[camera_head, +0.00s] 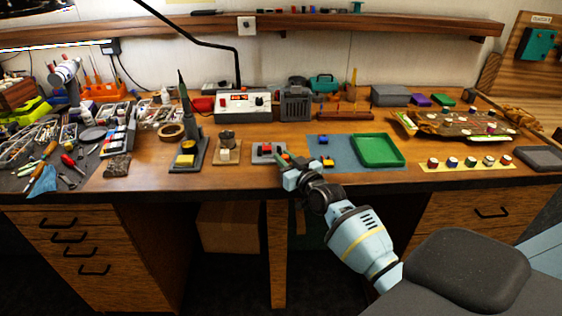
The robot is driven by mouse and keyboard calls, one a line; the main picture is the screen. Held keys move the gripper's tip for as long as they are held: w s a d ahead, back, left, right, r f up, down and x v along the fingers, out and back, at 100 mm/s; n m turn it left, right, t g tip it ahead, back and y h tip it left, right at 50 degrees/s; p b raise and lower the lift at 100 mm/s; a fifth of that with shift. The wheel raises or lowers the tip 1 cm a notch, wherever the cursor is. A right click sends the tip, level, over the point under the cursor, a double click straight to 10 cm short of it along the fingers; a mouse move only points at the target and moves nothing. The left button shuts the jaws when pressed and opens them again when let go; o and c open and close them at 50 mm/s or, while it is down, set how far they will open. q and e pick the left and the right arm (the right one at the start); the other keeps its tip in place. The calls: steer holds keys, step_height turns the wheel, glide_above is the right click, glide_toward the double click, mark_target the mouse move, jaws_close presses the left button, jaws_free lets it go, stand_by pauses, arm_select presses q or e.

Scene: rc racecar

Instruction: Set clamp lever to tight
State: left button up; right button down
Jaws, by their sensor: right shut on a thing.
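My right gripper (285,162) reaches in from the lower right to the front edge of the bench. It is shut at a small grey fixture (260,160) with a red part (267,149) on top. The fixture looks like the clamp, and the gripper appears shut on its lever. The gripper hides most of the lever, so I cannot tell its exact angle. My left gripper is not in view.
A blue mat (343,152) with a green tray (378,150) lies to the right of the gripper. A soldering stand (188,160) and a wooden block (227,155) stand to the left. A power supply (241,106) stands behind.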

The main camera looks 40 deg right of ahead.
steer(key=shift+d+r+n+y+b, duration=0.2)
steer(key=shift+d+n+y+b, duration=0.2)
steer(key=shift+y, duration=0.3)
steer(key=shift+a, duration=0.1)
steer(key=c, duration=1.3)
jaws_free()
steer(key=shift+f, duration=0.1)
steer(key=shift+s+a, duration=0.1)
steer(key=shift+s, duration=3.85)
